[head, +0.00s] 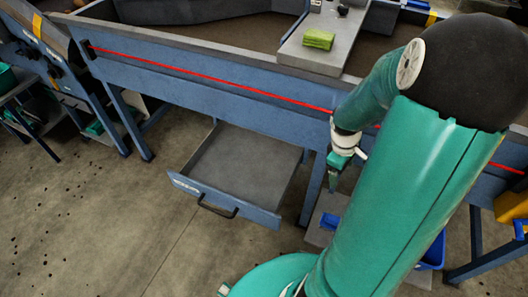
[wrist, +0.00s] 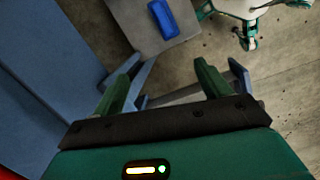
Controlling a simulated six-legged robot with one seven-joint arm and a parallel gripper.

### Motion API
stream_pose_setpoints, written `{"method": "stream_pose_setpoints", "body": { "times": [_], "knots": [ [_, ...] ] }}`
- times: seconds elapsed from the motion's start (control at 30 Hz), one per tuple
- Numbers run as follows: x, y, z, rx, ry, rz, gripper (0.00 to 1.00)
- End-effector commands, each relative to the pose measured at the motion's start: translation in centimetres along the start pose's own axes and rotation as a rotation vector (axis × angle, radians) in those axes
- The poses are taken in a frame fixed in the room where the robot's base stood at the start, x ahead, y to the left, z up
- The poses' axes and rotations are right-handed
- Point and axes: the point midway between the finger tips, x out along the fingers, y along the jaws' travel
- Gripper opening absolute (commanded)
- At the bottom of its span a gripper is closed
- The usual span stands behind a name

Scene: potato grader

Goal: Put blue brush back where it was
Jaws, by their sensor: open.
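A small blue object, which looks like the blue brush (wrist: 163,18), lies on a grey flat surface (wrist: 130,20) in the wrist view. In the head view a blue patch (head: 330,221) shows on a low grey surface beside my arm, partly hidden; it is probably the same object. My gripper (wrist: 167,68) is open, with nothing between its fingers. In the head view my gripper (head: 334,180) hangs pointing down in front of the blue machine frame, above and apart from that grey surface.
An open, empty-looking drawer (head: 240,165) with a black handle sticks out under the blue machine frame (head: 210,78). A green sponge-like block (head: 319,39) sits on the grey ledge above. A blue bin (head: 435,252) stands behind my arm. The floor at front left is clear.

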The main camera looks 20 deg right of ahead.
Motion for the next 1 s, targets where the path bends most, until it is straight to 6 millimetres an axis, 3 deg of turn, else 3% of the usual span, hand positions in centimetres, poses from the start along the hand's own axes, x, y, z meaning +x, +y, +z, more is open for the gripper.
{"method": "stream_pose_setpoints", "body": {
  "times": [0.03, 0.27, 0.6, 0.8, 1.0],
  "knots": [
    [-2.4, -0.6, -1.1, 0.02, 0.001, 0.041, 0.76],
    [-11.4, -5.0, -4.6, 0.174, 0.086, 0.162, 0.76],
    [-22.4, -15.2, -6.7, 0.375, 0.383, 0.156, 0.76],
    [-26.2, -20.7, -6.1, 0.445, 0.544, 0.04, 0.76],
    [-27.2, -22.5, -5.6, 0.468, 0.59, -0.018, 0.76]
  ]
}}
